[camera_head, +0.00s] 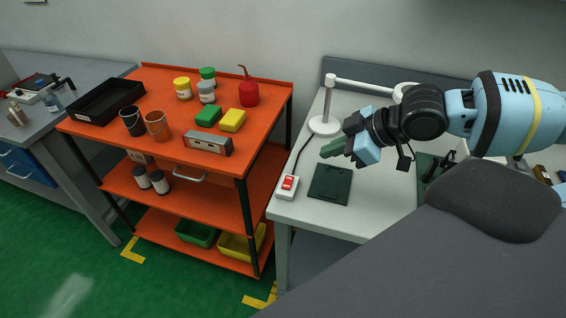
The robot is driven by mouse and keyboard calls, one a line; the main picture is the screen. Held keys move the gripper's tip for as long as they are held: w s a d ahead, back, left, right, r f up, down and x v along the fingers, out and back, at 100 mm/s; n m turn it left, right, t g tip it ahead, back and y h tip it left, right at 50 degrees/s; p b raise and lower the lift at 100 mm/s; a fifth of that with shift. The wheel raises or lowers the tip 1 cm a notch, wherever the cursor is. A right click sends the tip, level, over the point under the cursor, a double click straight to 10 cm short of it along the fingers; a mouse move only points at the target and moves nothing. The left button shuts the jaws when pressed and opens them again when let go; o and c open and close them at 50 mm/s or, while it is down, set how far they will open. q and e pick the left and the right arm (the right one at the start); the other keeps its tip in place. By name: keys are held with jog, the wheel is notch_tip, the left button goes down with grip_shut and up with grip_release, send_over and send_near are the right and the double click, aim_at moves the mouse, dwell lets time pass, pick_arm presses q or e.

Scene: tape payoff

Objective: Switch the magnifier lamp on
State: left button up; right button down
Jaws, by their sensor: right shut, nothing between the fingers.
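The magnifier lamp (328,104) is white, with a round base and an upright post on the light workbench. Its horizontal arm runs right, and its head is mostly hidden behind my right arm. A white switch box with a red rocker (288,185) lies at the bench's front left corner, and a dark cable runs from it toward the lamp base. I cannot tell from the rocker whether it is on. My left gripper is not in view.
A dark green mat (331,184) lies on the bench right of the switch. An orange cart (190,135) with pots, bottles and a black tray stands to the left, separated from the bench by a narrow gap. A grey bench (50,125) is at far left.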

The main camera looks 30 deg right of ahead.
aim_at(288, 176)
jog(key=shift+d+r, duration=0.1)
jog(key=shift+r, duration=0.05)
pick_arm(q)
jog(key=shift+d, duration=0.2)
pick_arm(e)
jog(key=shift+s, duration=0.1)
